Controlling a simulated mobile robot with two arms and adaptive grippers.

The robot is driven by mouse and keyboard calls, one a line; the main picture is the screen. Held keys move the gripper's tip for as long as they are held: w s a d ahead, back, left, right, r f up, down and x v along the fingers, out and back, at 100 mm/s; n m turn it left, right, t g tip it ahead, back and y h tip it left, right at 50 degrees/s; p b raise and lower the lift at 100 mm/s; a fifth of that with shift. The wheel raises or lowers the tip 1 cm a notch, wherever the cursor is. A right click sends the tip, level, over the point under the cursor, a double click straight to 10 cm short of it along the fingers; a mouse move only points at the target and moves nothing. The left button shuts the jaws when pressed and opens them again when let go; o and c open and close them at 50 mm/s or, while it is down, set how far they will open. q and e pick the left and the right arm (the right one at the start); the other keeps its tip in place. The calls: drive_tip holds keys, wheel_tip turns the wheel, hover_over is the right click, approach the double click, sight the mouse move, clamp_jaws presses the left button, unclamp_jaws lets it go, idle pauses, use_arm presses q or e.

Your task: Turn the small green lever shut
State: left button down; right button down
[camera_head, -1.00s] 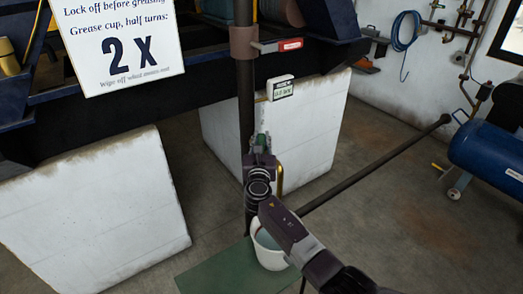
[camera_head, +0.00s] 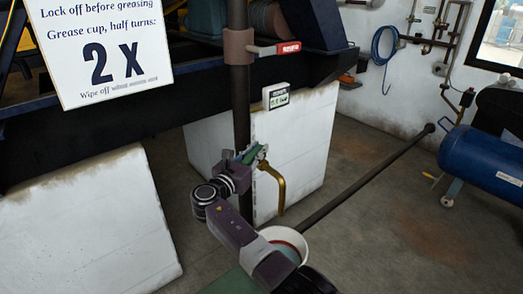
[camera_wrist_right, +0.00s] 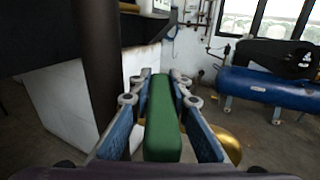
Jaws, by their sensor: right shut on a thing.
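The small green lever (camera_head: 249,155) is on a valve with a brass spout (camera_head: 272,180), beside the dark vertical pipe (camera_head: 239,90). In the head view the lever slants down to the left from the valve. My right gripper (camera_head: 246,158) is shut on it. In the right wrist view the green lever (camera_wrist_right: 163,120) lies lengthwise between the two blue-padded fingers of my right gripper (camera_wrist_right: 162,78). The valve body is mostly hidden behind the fingers. My left gripper is not in view.
A white bucket (camera_head: 285,240) stands below the spout, partly behind my right arm. A red-handled lever (camera_head: 287,48) sits higher on the pipe. A small display box (camera_head: 277,96) is on the white block. A long dark pipe (camera_head: 370,176) runs low to the right, towards a blue tank (camera_head: 485,160).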

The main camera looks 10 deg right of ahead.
sight(258, 148)
idle(0.3)
drive_tip(key=c, duration=1.8)
unclamp_jaws()
wheel_tip(258, 148, up, 10)
